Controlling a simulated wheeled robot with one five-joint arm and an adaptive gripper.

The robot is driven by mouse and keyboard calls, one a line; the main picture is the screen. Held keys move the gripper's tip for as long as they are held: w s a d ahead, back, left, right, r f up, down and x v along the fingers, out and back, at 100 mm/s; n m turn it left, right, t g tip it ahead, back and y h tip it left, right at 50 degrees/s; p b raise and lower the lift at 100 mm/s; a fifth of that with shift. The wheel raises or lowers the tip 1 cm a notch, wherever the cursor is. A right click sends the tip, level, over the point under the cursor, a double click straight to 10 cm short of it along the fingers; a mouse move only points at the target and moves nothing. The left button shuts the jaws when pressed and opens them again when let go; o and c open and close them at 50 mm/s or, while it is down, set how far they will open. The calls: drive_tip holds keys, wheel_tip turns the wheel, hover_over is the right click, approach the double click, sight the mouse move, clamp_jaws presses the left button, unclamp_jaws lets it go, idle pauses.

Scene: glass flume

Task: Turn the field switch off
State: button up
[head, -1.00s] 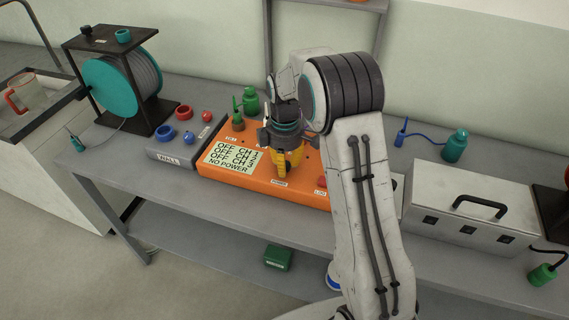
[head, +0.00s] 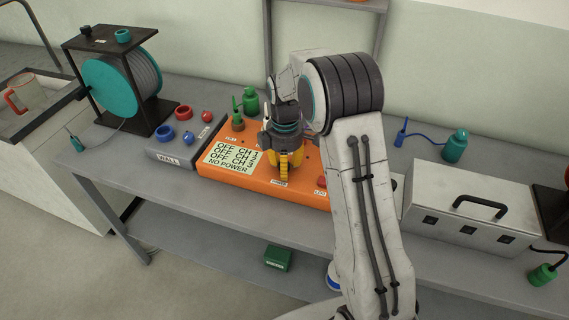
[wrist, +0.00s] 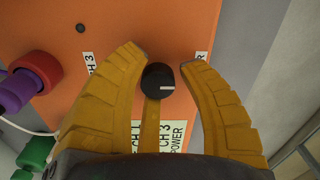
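The orange box (head: 250,182) stands on the bench; its pale display (head: 232,158) reads OFF on several lines and NO POWER. In the wrist view a round black knob (wrist: 158,80) with a white mark pointing right sits on the orange face (wrist: 170,25). I cannot tell if it is the field switch; the labels beside it are partly hidden. My gripper (head: 287,172) points down over the box. In the wrist view its yellow fingers (wrist: 163,62) are apart, on either side of the knob, with a third below; contact cannot be made out.
Red and purple plugs (wrist: 40,70) sit left of the fingers in the wrist view. A grey WALL box (head: 172,152) and a teal cable reel (head: 112,88) stand to the left. A white case (head: 470,215) stands to the right. The bench front strip is clear.

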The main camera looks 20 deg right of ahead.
drive_tip(key=o, duration=0.3)
drive_tip(key=shift+w+r, duration=0.1)
drive_tip(key=shift+w, duration=0.05)
drive_tip(key=shift+o, duration=0.2)
wheel_tip(320, 180, up, 12)
idle(0.4)
idle(0.5)
